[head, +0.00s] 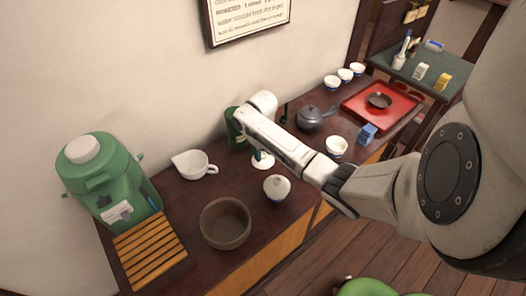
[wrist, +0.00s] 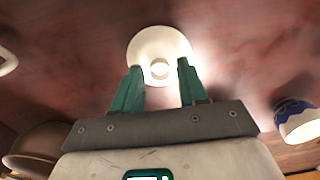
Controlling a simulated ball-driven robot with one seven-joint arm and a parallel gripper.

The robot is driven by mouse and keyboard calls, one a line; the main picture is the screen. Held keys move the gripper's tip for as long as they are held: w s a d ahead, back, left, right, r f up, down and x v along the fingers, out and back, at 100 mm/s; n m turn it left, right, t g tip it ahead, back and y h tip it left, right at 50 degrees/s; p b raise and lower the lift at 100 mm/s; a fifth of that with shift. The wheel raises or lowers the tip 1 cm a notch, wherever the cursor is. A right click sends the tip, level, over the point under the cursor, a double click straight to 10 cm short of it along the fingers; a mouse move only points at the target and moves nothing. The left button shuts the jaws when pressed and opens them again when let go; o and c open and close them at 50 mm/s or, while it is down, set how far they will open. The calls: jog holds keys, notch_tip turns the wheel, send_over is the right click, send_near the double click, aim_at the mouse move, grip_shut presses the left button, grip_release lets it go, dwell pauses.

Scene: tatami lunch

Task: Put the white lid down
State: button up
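The white lid (head: 263,162) is a small round disc with a knob. It appears to lie on the dark wooden counter (head: 180,235), knob up. In the wrist view the lid (wrist: 160,45) is just beyond my fingertips, its knob between them. My gripper (head: 259,152) points down over the lid; its teal fingers (wrist: 162,75) stand apart, with gaps on both sides of the knob. The lid's far side is plain, and the arm hides part of the area behind it in the head view.
A white spouted cup (head: 194,165) is to the left, a green canister (head: 236,130) behind. A grey teapot (head: 314,118) and white cup (head: 337,146) are to the right.

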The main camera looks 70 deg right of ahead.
jog(key=shift+o, duration=0.5)
jog(key=shift+r, duration=0.15)
notch_tip(320, 180, up, 12)
jog(key=shift+w+a, duration=0.1)
dwell(0.6)
